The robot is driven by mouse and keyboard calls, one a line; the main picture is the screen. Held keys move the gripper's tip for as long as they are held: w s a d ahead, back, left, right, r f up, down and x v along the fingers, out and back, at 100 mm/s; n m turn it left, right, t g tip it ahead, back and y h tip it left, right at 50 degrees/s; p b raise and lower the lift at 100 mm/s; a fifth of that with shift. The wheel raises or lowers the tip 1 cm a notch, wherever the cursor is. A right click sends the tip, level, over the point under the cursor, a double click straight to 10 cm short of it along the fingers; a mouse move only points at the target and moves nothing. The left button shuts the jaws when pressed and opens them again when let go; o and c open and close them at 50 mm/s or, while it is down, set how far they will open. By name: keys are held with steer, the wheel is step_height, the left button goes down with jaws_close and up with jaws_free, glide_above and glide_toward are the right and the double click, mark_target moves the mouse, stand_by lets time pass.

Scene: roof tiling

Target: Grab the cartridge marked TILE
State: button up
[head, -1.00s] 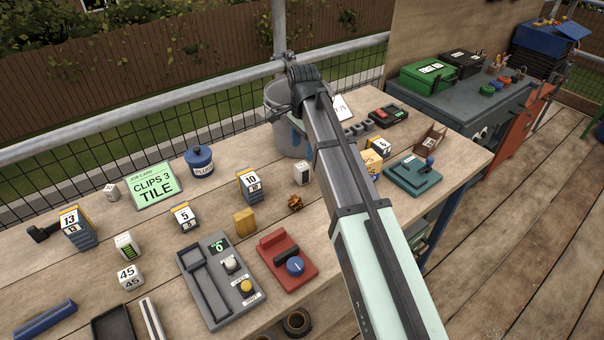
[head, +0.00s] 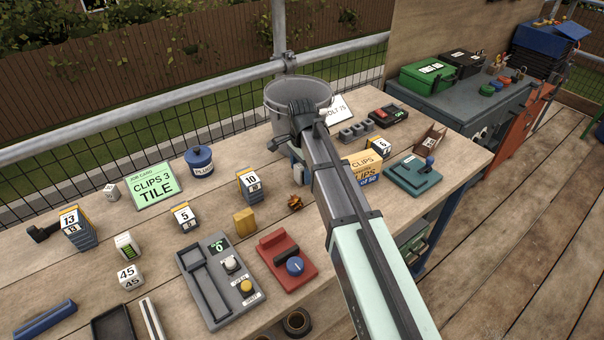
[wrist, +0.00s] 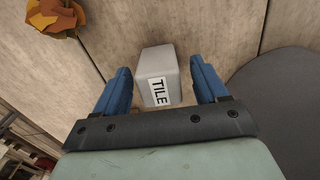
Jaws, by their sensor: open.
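The cartridge marked TILE (wrist: 159,77) is a small pale grey block with a white label, standing on the wooden bench. In the wrist view it sits between the two blue fingers of my gripper (wrist: 163,90), with a gap on each side. My gripper is open. In the head view my gripper (head: 299,168) is low over the bench in front of the grey bucket, and my arm hides most of the cartridge.
The grey bucket (head: 298,100) stands just behind my gripper. A crumpled orange-brown item (head: 295,202) lies close by on the left. A CLIPS box (head: 362,165) is to the right. A red device (head: 287,262) with a blue knob stands nearer the front.

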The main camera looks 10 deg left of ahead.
steer(key=shift+f, duration=0.3)
steer(key=shift+c, duration=0.3)
steer(key=c, duration=1)
steer(key=shift+r, duration=0.1)
